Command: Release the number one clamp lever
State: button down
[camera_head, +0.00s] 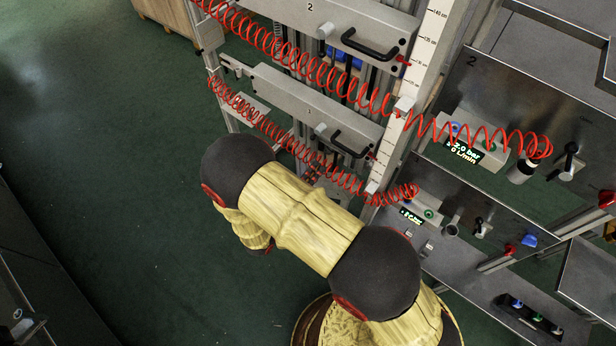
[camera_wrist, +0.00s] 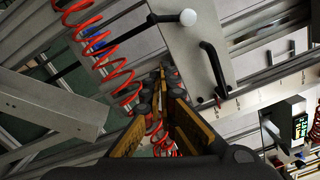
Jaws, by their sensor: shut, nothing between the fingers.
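The lower grey panel, marked 1 (camera_head: 309,111), carries a small pale knob (camera_head: 320,129) and a black bow handle (camera_head: 350,145). In the wrist view, a black lever with a white ball knob (camera_wrist: 187,18) lies across the top of a grey panel, with a black handle (camera_wrist: 214,68) to its right. No number shows there. My gripper (camera_wrist: 168,75) is shut and empty, its fingertips over the panel's lower edge, below the knob and left of the handle. They look apart from the lever. In the head view my arm hides most of the gripper.
Red coiled hoses (camera_head: 290,140) run along both panels; one hose (camera_wrist: 122,82) passes left of my fingers. The upper panel marked 2 (camera_head: 340,18) hangs above. A ruled upright post (camera_head: 418,75) and valve panels stand at right. The green floor (camera_head: 120,170) is clear at left.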

aim_at(317, 133)
jog(key=w+r+b, duration=0.1)
jog(key=w, duration=0.5)
jog(key=shift+w+r, duration=0.25)
jog(key=shift+r, duration=0.1)
jog(key=shift+w+a+f+m+b, duration=0.1)
jog(key=shift+w+a+m+b, duration=0.1)
jog(key=shift+m, duration=0.4)
jog(key=shift+w+a+m+b, duration=0.1)
jog(key=shift+w+a+m, duration=0.05)
jog(key=shift+m, duration=0.45)
jog(key=a+m, duration=0.1)
jog(key=m, duration=0.2)
jog(key=w+a+r+m, duration=0.1)
jog(key=m, duration=0.1)
jog(key=w+a+m+b, duration=0.1)
jog(key=m, duration=0.2)
jog(key=shift+w+r+m+h, duration=0.2)
jog(key=shift+m+h, duration=0.1)
jog(key=shift+h, duration=0.1)
dwell(0.6)
jog(key=shift+w+a+r+m, duration=0.15)
jog(key=shift+a+r+m, duration=0.1)
jog(key=shift+m, duration=0.65)
jog(key=shift+w+a+r, duration=0.15)
jog(key=shift+r, duration=0.2)
dwell(2.8)
